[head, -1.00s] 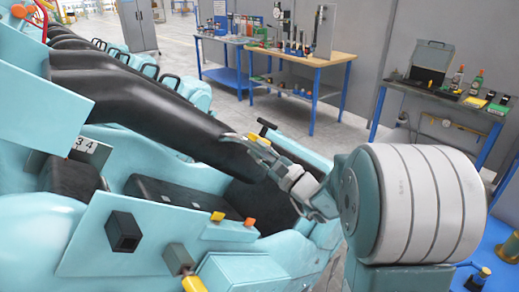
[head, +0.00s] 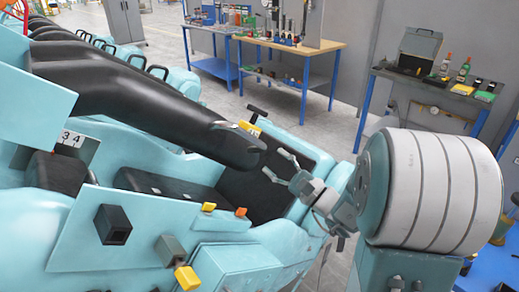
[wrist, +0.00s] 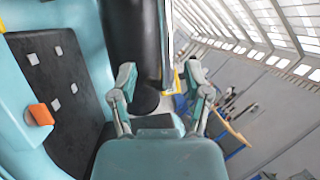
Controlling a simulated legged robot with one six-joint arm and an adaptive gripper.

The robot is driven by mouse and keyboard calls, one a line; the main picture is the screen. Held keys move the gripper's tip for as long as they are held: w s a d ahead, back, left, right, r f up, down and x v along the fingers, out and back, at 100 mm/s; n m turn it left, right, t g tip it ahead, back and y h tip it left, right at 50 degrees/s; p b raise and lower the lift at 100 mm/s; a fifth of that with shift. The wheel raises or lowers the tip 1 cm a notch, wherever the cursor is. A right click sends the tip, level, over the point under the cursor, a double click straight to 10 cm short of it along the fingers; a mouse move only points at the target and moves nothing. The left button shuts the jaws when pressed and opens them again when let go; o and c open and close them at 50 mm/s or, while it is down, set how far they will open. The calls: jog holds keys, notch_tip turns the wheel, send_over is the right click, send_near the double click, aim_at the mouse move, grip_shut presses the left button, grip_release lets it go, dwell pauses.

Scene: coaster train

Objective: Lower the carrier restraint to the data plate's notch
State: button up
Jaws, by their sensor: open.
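The carrier restraint (head: 130,90) is a thick black padded bar. It slopes down from the upper left across the turquoise car and ends in a rounded tip above the black seat. My gripper (head: 277,167) is open and empty, just right of that tip and apart from it in the head view. In the wrist view the restraint (wrist: 132,40) runs down from the top, with its end between my spread fingers (wrist: 160,76). A small plate marked 34 (head: 71,138) is on the car at left. I cannot tell whether it is the data plate; no notch is discernible.
The turquoise car (head: 55,205) fills the left and front, with a black box (head: 113,224) and yellow and orange knobs on its side. A black lever (head: 259,111) stands behind the restraint tip. Workbenches (head: 290,45) with tools line the back wall; grey floor lies between.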

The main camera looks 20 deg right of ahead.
jog(key=shift+v, duration=1.55)
jog(key=s+a+f+n+g, duration=0.1)
jog(key=s+a+n+g, duration=0.2)
jog(key=a+n+g, duration=0.1)
jog(key=s+a+f+n+g, duration=0.1)
jog(key=s+a+n+g, duration=0.3)
jog(key=a+g, duration=0.2)
jog(key=s+a+f+n+g, duration=0.2)
jog(key=s+a+n+g, duration=0.2)
jog(key=a+g, duration=0.2)
jog(key=shift+s+a+n+y, duration=0.15)
jog(key=shift+a+n+y, duration=0.25)
jog(key=shift+a, duration=1)
jog(key=s+d+r+n+t+h, duration=0.1)
jog(key=s+d+n+t+h, duration=0.1)
jog(key=s+d+n+h, duration=0.3)
jog(key=d+n+h, duration=0.1)
jog(key=n+h, duration=0.2)
jog(key=h, duration=0.3)
jog(key=shift+s+d+r, duration=0.15)
jog(key=shift+d+r, duration=0.25)
jog(key=shift+a, duration=0.1)
